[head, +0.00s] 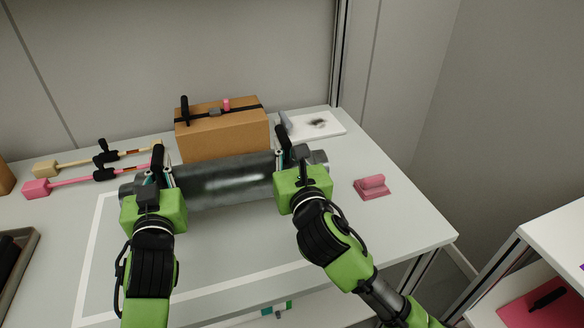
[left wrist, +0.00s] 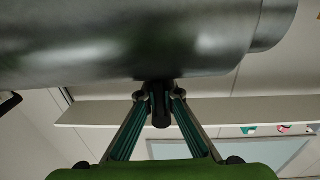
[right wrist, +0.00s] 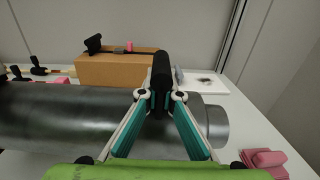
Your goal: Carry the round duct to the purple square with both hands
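The round duct (head: 225,181) is a grey metal cylinder lying crosswise in front of both arms in the head view. It fills the top of the left wrist view (left wrist: 120,40) and crosses the right wrist view (right wrist: 60,115). My left gripper (head: 160,168) is closed around a black handle at its left part; the handle also shows in the left wrist view (left wrist: 160,104). My right gripper (head: 290,158) is closed around a black handle (right wrist: 160,82) near its right end. I cannot tell whether the duct touches the table. A purple sliver (head: 582,267) shows at the right edge.
A cardboard box (head: 222,132) stands close behind the duct. A white board (head: 318,125) and a pink block (head: 372,187) lie to the right. Pink (head: 36,188) and yellow (head: 45,168) tools lie left. A white shelf unit (head: 560,235) stands right, beyond a floor gap.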

